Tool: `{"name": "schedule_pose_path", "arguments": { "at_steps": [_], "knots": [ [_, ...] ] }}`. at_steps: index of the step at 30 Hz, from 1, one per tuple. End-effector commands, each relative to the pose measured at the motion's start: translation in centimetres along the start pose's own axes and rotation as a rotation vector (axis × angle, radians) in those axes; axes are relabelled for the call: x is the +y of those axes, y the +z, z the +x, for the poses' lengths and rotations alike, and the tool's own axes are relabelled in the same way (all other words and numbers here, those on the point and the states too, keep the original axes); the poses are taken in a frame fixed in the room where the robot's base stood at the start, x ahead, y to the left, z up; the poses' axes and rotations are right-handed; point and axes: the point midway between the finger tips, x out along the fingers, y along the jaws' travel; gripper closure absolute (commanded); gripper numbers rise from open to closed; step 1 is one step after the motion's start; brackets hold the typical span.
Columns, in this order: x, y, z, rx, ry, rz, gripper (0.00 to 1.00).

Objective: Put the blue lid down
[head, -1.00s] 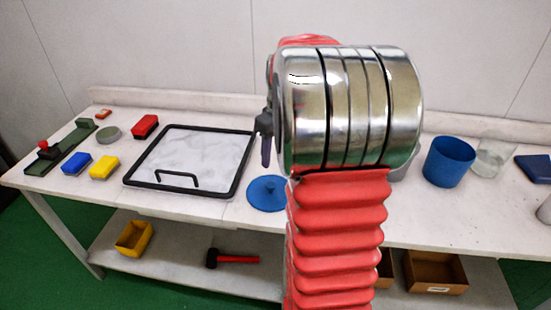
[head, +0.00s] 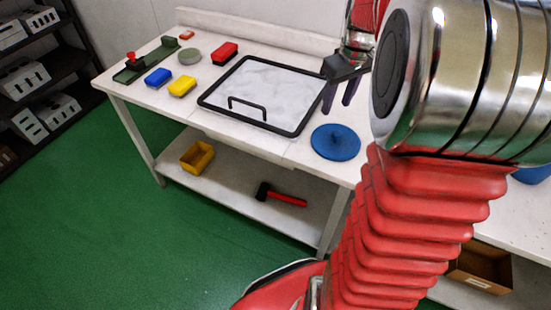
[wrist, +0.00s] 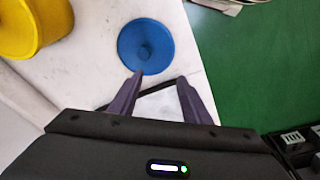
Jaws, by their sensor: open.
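The blue lid (head: 335,142) lies flat on the white table, right of the black-framed tray, with its small knob facing up. It also shows in the wrist view (wrist: 139,38), beyond my fingertips. My gripper (head: 340,98) is open and empty, above the table just behind the lid in the head view. In the wrist view my two dark fingers (wrist: 160,80) are spread apart, and the lid lies apart from them. My arm's large metal joint hides part of the table to the right.
The black-framed tray (head: 205,100) with a white sheet lies left of the lid. Blue (head: 158,77), yellow (head: 182,86) and red (head: 225,49) blocks stand farther left. A yellow round container (wrist: 30,30) stands near the lid in the wrist view.

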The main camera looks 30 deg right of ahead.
Motion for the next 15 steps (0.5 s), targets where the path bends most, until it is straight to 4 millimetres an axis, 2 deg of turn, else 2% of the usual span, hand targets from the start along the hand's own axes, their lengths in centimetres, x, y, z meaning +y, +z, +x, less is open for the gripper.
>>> {"name": "schedule_pose_path", "arguments": {
  "at_steps": [1, 3, 8, 15],
  "knots": [
    [-1.7, 0.0, -0.8, 0.013, 0.008, -0.005, 0.56],
    [-3.8, 0.1, -1.7, 0.029, 0.018, -0.002, 0.56],
    [-8.4, 0.9, -3.5, 0.07, 0.036, 0.005, 0.56],
    [-14.7, 3.0, -5.4, 0.139, 0.048, 0.017, 0.56]
  ]
}}
